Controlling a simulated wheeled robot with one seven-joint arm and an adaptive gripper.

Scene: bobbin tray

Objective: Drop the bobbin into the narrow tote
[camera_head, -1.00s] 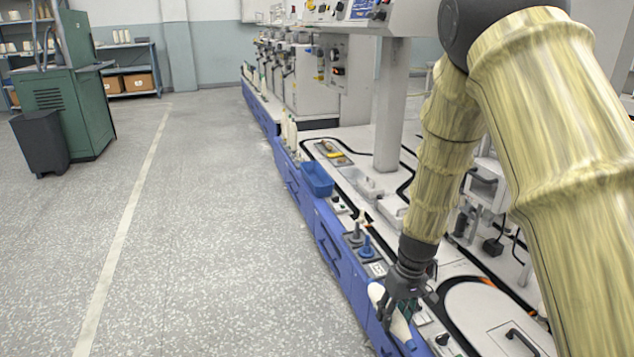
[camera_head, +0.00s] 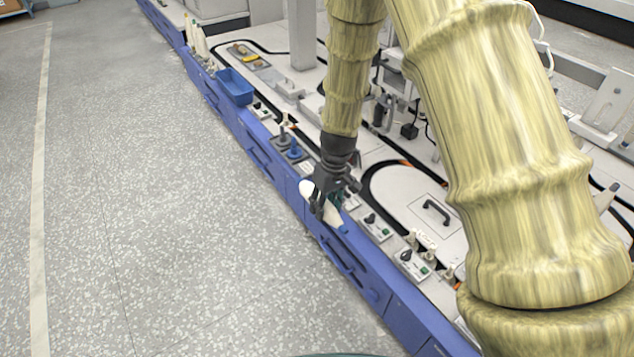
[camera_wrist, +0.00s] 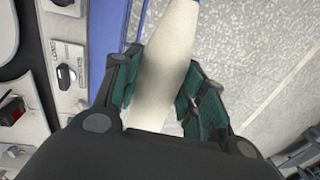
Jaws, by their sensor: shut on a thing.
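The bobbin (camera_head: 333,216) is a pale, tapered cone with a blue end. My gripper (camera_head: 322,204) is shut around it and holds it tilted beside the blue front edge of the machine. In the wrist view, the pale bobbin body (camera_wrist: 164,60) lies between the green-padded fingers (camera_wrist: 158,98), with its blue end at the top edge. A small open blue bin (camera_head: 235,88) sits on the machine's edge, further back and left of my gripper. I cannot tell whether it is the narrow tote.
The blue-fronted machine bench (camera_head: 262,160) runs diagonally, with two spindle posts (camera_head: 289,147) and switch boxes (camera_head: 377,230) near my gripper. Several pale bobbins (camera_head: 197,40) stand farther back. The speckled floor (camera_head: 150,200) on the left is clear.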

